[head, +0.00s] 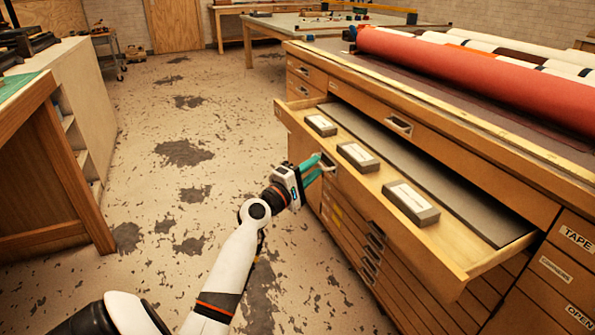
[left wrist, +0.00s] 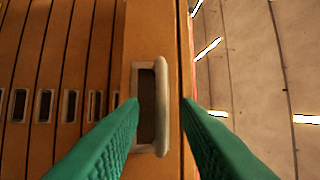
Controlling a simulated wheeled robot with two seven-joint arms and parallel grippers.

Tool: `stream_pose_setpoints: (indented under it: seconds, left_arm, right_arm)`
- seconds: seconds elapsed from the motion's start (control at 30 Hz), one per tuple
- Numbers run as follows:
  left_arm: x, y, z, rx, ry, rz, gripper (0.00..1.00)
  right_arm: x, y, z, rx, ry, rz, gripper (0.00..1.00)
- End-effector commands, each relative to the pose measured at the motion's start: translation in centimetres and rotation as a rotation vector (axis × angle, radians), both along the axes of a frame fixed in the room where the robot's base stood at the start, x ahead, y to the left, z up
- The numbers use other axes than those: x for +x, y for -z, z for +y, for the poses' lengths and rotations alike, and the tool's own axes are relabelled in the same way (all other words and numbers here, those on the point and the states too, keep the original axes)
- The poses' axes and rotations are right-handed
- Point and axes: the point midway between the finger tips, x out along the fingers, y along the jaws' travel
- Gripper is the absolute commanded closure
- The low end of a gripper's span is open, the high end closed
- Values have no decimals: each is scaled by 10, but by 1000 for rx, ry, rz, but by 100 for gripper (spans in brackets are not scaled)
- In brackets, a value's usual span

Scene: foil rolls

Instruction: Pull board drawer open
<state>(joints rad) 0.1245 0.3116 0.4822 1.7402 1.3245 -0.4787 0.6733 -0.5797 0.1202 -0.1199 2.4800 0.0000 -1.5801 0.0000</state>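A wide wooden drawer (head: 375,213) stands pulled out from the upper part of a wooden cabinet (head: 440,108). Its metal handle (head: 327,163) also shows in the left wrist view (left wrist: 161,105). Inside lie three small grey boxes with white labels (head: 357,156) and a flat grey board (head: 440,180). My left gripper (head: 319,167) is at the handle. In the left wrist view, its green fingers (left wrist: 161,103) are apart, one on each side of the handle, with a gap visible beside it. My right gripper is not in view.
Several closed drawers (head: 365,250) lie below the open one. A red roll (head: 480,75) and white rolls lie on the cabinet top. A wooden bench (head: 45,170) stands at the left. The stained floor (head: 185,150) between bench and cabinet is clear.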

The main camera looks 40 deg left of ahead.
Motion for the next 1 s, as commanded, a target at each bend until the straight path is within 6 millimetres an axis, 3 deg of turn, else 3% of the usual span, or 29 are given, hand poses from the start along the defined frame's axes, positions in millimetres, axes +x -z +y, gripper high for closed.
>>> stream_pose_setpoints:
  seconds: [0.3,0.5,0.7,1.0]
  left_arm:
    - [-67,14,0,1,-1,4,70]
    - [-96,18,-1,0,0,3,70]
    - [-107,19,-1,0,1,2,70]
    - [-107,18,-1,0,1,1,70]
  right_arm:
    - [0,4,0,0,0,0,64]
    - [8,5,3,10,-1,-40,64]
    - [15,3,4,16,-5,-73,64]
    - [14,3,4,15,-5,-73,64]
